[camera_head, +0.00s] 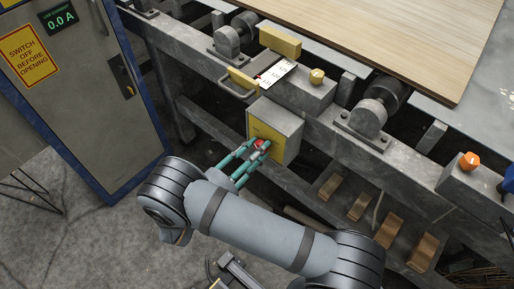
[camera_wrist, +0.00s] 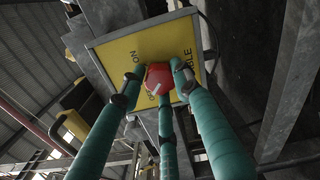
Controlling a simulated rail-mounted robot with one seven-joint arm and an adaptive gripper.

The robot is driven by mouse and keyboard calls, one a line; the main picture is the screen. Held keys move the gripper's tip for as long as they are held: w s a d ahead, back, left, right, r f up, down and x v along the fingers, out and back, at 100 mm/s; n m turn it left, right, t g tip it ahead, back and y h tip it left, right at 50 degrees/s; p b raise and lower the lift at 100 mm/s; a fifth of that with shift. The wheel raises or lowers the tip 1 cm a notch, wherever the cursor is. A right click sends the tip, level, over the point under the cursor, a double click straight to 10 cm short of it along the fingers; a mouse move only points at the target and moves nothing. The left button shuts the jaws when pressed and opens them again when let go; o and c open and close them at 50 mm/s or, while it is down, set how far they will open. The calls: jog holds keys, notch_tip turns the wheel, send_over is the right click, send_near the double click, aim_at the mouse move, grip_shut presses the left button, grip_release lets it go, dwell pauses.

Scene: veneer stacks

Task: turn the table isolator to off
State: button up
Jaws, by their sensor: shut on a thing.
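The table isolator is a grey box (camera_head: 279,122) with a yellow face, fixed to the side of the steel table frame. In the wrist view its yellow face (camera_wrist: 115,55) carries the lettering "ON" and part of a word ending in "BLE". Its red rotary knob (camera_wrist: 160,76) shows there and, partly covered, in the head view (camera_head: 260,143). My gripper (camera_head: 255,149) has teal fingers closed around the knob; they also show in the wrist view (camera_wrist: 156,88). A pale mark shows on the knob beside partly hidden lettering; I cannot tell surely which setting it points to.
A grey cabinet (camera_head: 98,105) on the left bears a "SWITCH OFF BEFORE OPENING" sign (camera_head: 30,55) and a display (camera_head: 60,18) reading 0.0 A. A wooden sheet (camera_head: 400,35) lies above the frame. Wooden blocks (camera_head: 390,229) lie on the low shelf. Floor is open at lower left.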

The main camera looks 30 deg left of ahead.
dwell(0.4)
jog(key=o, duration=1.1)
jog(key=shift+o, duration=0.2)
jog(key=shift+s, duration=0.1)
jog(key=s+a, duration=0.2)
jog(key=s, duration=0.9)
jog(key=shift+s, duration=0.35)
jog(key=shift+w+a, duration=0.1)
jog(key=w+d, duration=0.2)
jog(key=w, duration=0.9)
jog(key=shift+w, duration=0.35)
jog(key=shift+s, duration=0.1)
